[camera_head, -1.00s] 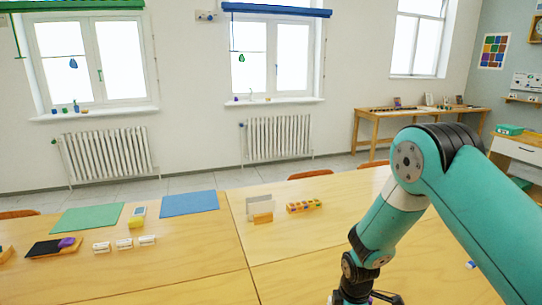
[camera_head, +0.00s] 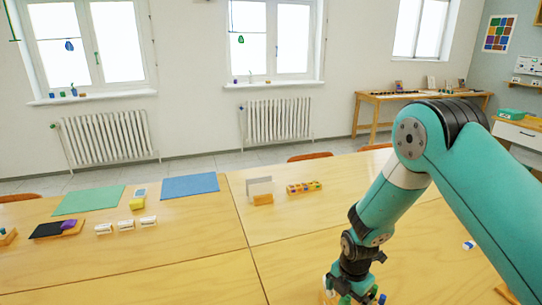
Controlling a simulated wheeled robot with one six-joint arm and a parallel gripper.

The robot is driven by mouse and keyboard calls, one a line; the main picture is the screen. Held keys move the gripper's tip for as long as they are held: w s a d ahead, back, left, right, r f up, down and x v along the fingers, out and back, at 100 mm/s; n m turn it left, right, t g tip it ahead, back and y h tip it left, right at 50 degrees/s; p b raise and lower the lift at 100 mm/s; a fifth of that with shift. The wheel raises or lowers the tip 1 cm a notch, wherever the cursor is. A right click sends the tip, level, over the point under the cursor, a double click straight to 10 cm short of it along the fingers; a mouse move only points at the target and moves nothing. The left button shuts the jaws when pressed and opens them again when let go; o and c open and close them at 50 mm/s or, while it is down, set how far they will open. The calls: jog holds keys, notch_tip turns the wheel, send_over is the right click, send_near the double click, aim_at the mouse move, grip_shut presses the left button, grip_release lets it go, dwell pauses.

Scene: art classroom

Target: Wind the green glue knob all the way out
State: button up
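My gripper (camera_head: 350,284) is at the bottom edge of the view, pointing down over the front of the table. Its fingers are small and partly cut off, so I cannot tell whether they are open or shut. Directly below it are a small green piece (camera_head: 345,299) and a blue piece (camera_head: 381,299), both cut by the frame edge. The green piece may be the glue knob, but too little of it shows to be sure. I cannot tell whether my gripper touches it.
The wooden table (camera_head: 185,268) is mostly clear in front.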

jog(key=n, duration=0.2)
jog(key=shift+n, duration=0.4)
jog(key=shift+s+a, duration=0.2)
jog(key=shift+a, duration=0.45)
jog(key=c, duration=1.4)
jog(key=shift+c, duration=0.2)
